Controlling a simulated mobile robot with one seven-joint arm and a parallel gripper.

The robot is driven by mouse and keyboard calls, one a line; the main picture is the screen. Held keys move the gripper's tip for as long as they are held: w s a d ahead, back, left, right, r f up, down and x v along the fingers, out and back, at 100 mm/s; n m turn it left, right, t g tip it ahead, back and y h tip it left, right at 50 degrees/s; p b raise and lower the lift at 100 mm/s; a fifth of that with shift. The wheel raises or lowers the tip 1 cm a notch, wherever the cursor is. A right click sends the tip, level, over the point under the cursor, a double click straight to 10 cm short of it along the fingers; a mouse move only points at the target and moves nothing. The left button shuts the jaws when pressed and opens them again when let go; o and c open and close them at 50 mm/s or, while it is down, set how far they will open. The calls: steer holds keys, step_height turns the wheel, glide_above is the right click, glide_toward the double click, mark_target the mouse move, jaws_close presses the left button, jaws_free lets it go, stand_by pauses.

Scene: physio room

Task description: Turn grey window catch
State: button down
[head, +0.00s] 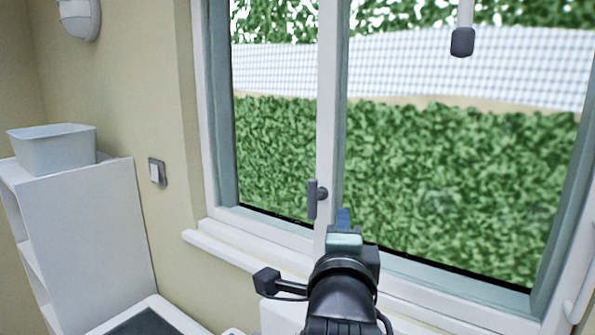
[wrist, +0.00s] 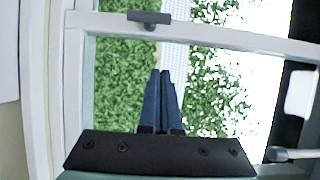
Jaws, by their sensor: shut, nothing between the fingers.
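The grey window catch (head: 312,199) is on the white upright bar between the window panes in the head view. Its handle hangs upright, joined to the bar by a short stub. It also shows in the wrist view (wrist: 149,18), near the top edge. My gripper (head: 343,216) is just to the right of the catch and a little below it, apart from it. In the wrist view my blue fingers (wrist: 161,72) are together with nothing between them, pointing toward the window frame, and do not touch the catch.
A white sill (head: 240,252) runs under the window. On the left stand a white shelf unit (head: 90,220) with a grey bin (head: 60,150) on it and a light switch (head: 157,173) on the wall. A dark-ended pull (head: 462,42) hangs at the upper right.

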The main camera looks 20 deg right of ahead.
steer(key=shift+s+d, duration=0.15)
steer(key=p, duration=0.7)
glide_toward(322, 193)
steer(key=w+d+r, duration=0.2)
steer(key=w+d, duration=0.1)
steer(key=d, duration=0.1)
steer(key=shift+w+a+r, duration=0.1)
steer(key=shift+w+a, duration=0.25)
steer(key=shift+a, duration=0.35)
steer(key=shift+w, duration=0.15)
steer(key=shift+b, duration=0.35)
